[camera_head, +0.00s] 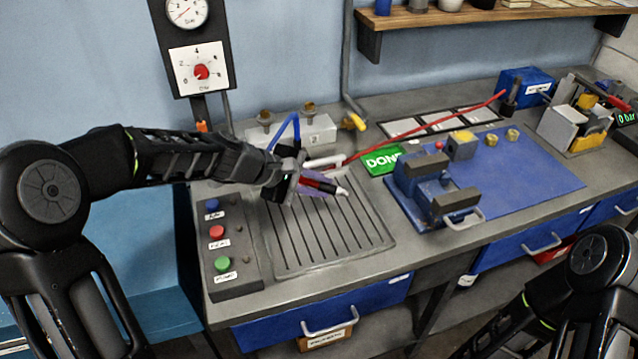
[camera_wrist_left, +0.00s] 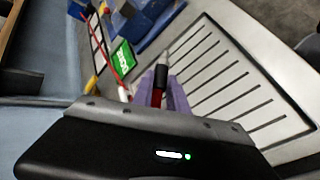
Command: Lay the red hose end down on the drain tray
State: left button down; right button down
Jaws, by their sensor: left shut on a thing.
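My left gripper (camera_head: 318,184), with purple fingers, is shut on the red hose end (camera_head: 322,185), which has a dark section and a pale metal tip. In the left wrist view the hose end (camera_wrist_left: 158,88) sits between the purple fingers (camera_wrist_left: 178,97). The grooved grey drain tray (camera_head: 325,238) lies on the bench; the hose end is over its back part, tip pointing right. I cannot tell how far above the tray it is. The tray also shows in the left wrist view (camera_wrist_left: 225,80). My right gripper is out of view; only part of that arm shows.
A red hose (camera_head: 430,122) runs along the bench behind. A green DONE sign (camera_head: 383,161) and a blue mat (camera_head: 530,180) with a clamp (camera_head: 435,190) lie right of the tray. A button box (camera_head: 222,250) stands left. The tray's front is clear.

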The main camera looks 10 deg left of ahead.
pick_arm(q)
jog(key=shift+f+b, duration=2.35)
jog(key=shift+f, duration=1)
jog(key=c, duration=1.2)
grip_release()
jog(key=shift+c, duration=0.2)
jog(key=shift+v, duration=3.95)
